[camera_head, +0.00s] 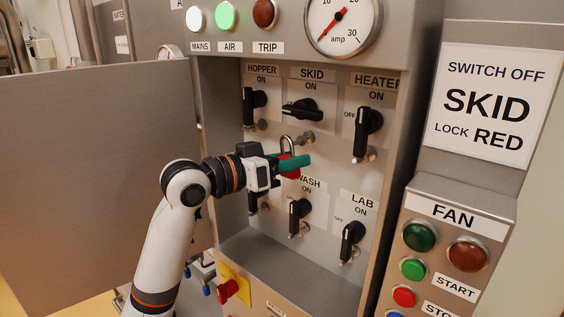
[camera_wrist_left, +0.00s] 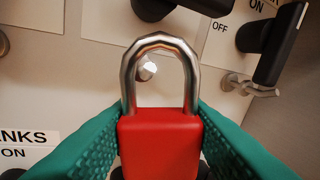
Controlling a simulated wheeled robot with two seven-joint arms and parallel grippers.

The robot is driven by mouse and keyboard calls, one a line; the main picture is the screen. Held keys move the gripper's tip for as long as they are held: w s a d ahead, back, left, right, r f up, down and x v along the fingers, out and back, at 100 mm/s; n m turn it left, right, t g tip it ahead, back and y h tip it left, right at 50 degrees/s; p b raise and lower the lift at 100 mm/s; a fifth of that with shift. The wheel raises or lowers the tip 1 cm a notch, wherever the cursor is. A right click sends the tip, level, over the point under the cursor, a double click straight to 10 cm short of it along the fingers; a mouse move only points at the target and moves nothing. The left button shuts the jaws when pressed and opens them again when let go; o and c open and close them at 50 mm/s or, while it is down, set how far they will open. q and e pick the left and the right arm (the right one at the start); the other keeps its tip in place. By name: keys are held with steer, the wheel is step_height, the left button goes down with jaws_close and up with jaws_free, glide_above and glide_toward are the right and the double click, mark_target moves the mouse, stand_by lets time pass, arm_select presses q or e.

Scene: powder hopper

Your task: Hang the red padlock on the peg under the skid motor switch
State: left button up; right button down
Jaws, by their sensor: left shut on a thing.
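My left gripper (camera_head: 292,163) is shut on the red padlock (camera_head: 287,144), in front of the switch panel. In the left wrist view the red padlock (camera_wrist_left: 160,145) is upright between green fingers, its steel shackle upward. The skid motor switch (camera_head: 302,110) has its black handle lying sideways. The peg under it (camera_head: 306,138) is bare metal, just right of the shackle in the head view. In the left wrist view the peg (camera_wrist_left: 147,69) shows through the shackle opening; I cannot tell whether the shackle is around it or in front of it. My right gripper is not in view.
The hopper switch (camera_head: 254,105) and heater switch (camera_head: 367,133) flank the skid switch, each with a peg below. More switches, including the lab switch (camera_head: 352,241), are in the row below. An open cabinet door (camera_head: 95,170) stands left. A sign (camera_head: 492,100) reads "LOCK RED".

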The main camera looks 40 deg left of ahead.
arm_select(q)
steer(key=shift+w+d+f, duration=0.1)
steer(key=shift+w+f, duration=0.15)
steer(key=shift+w, duration=0.6)
steer(key=shift+w+f, duration=0.25)
steer(key=shift+w, duration=0.6)
steer(key=o, duration=1.1)
steer(key=b+v, duration=0.3)
steer(key=v, duration=0.9)
steer(key=shift+b, duration=0.4)
